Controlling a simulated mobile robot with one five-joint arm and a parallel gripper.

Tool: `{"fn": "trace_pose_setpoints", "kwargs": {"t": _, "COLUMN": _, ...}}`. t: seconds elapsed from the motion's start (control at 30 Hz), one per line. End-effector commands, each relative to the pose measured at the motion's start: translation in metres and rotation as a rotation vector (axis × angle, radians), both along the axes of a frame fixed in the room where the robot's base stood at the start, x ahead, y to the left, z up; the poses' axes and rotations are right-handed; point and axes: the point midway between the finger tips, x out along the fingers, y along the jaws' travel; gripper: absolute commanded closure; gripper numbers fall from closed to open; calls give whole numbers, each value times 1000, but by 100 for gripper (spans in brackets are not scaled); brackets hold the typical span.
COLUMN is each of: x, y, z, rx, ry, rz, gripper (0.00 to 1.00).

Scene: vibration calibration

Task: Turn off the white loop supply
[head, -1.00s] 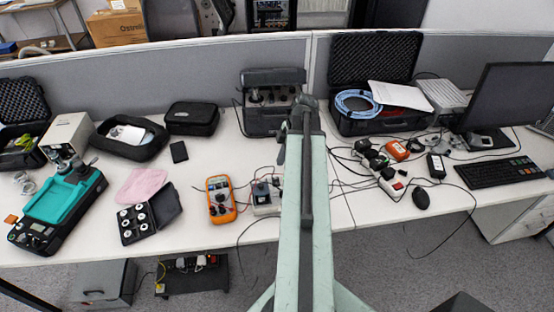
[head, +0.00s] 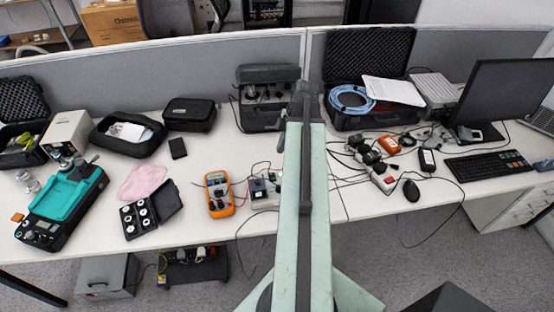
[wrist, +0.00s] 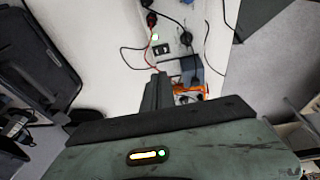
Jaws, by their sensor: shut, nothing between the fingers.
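The white loop supply (head: 264,192) is a small white box with dark parts on top, on the desk right of the orange multimeter (head: 219,194). My arm partly covers its right side in the head view. In the wrist view the supply (wrist: 167,24) lies beyond my fingers, with leads, a small green light and a dark switch-like part on its face. My gripper (wrist: 160,78) is shut and empty, its dark fingertips pointing toward the supply's near end. I cannot tell whether they touch it. The multimeter (wrist: 189,95) shows partly beside the fingers.
Thin cables cross the desk around the supply. A power strip (head: 382,180) with plugs and a black mouse (head: 411,191) lie to the right. An open weight case (head: 150,210) lies left of the multimeter. A grey case (head: 268,98) stands behind.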

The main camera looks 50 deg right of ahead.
Motion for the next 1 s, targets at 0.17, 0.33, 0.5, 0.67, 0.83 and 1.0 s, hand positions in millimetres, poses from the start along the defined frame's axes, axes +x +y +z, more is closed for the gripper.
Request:
{"fn": "trace_pose_setpoints", "kwargs": {"t": 0.17, "x": 3, "y": 3, "z": -22, "rx": 0, "ry": 0, "rz": 1, "gripper": 100}}
{"fn": "trace_pose_setpoints", "kwargs": {"t": 0.33, "x": 9, "y": 9, "z": -55, "rx": 0, "ry": 0, "rz": 0, "gripper": 100}}
{"fn": "trace_pose_setpoints", "kwargs": {"t": 0.5, "x": 17, "y": 17, "z": -91, "rx": 0, "ry": 0, "rz": 2, "gripper": 100}}
{"fn": "trace_pose_setpoints", "kwargs": {"t": 0.67, "x": 23, "y": 18, "z": -122, "rx": 0, "ry": -1, "rz": -1, "gripper": 100}}
{"fn": "trace_pose_setpoints", "kwargs": {"t": 0.83, "x": 24, "y": 17, "z": -136, "rx": 0, "ry": 0, "rz": 0, "gripper": 100}}
{"fn": "trace_pose_setpoints", "kwargs": {"t": 1.0, "x": 24, "y": 17, "z": -134, "rx": 0, "ry": 0, "rz": 0, "gripper": 100}}
